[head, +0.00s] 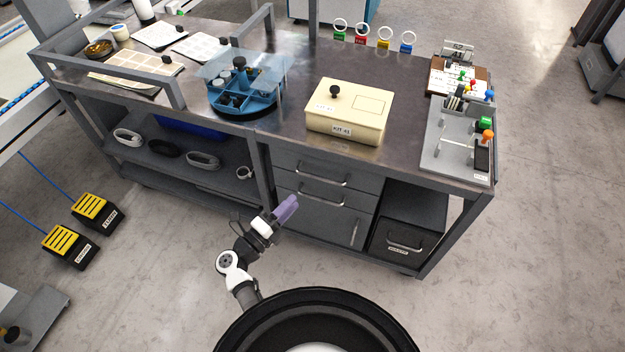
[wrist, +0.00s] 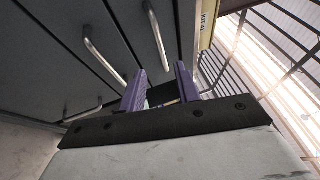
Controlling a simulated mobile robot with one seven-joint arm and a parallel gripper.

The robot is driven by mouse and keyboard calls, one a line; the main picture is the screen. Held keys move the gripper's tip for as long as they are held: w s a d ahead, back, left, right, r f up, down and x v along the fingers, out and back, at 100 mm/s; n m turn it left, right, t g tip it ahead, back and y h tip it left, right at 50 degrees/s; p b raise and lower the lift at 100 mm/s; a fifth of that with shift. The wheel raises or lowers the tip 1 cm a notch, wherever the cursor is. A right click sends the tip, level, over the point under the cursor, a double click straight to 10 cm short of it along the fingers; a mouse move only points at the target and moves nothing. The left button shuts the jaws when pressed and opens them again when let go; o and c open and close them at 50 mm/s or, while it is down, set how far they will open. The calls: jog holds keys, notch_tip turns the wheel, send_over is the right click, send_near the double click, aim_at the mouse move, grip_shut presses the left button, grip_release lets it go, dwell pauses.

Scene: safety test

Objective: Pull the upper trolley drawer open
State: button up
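The grey upper drawer (head: 300,168) is under the worktop, right of the shelf bay, and looks closed. Its silver bar handle (head: 322,179) also shows at the top of the wrist view (wrist: 155,30). A second drawer below has its own handle (head: 322,199), left of the fingers in the wrist view (wrist: 103,60). My gripper (head: 291,206) is in front of the drawer unit, left of and lower than the upper handle. In the wrist view its purple fingers (wrist: 160,80) are apart with no handle between them. The exact gap to the drawer fronts is unclear.
A cream box (head: 348,112) stands on the worktop above the drawers, near a blue round tray (head: 245,98). A lower door has an upright handle (head: 355,233). A dark bin (head: 405,230) sits right of the unit.

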jog(key=p+x, duration=0.1)
jog(key=x, duration=0.9)
jog(key=shift+p, duration=0.35)
jog(key=shift+a, duration=0.1)
jog(key=shift+c, duration=0.2)
grip_shut()
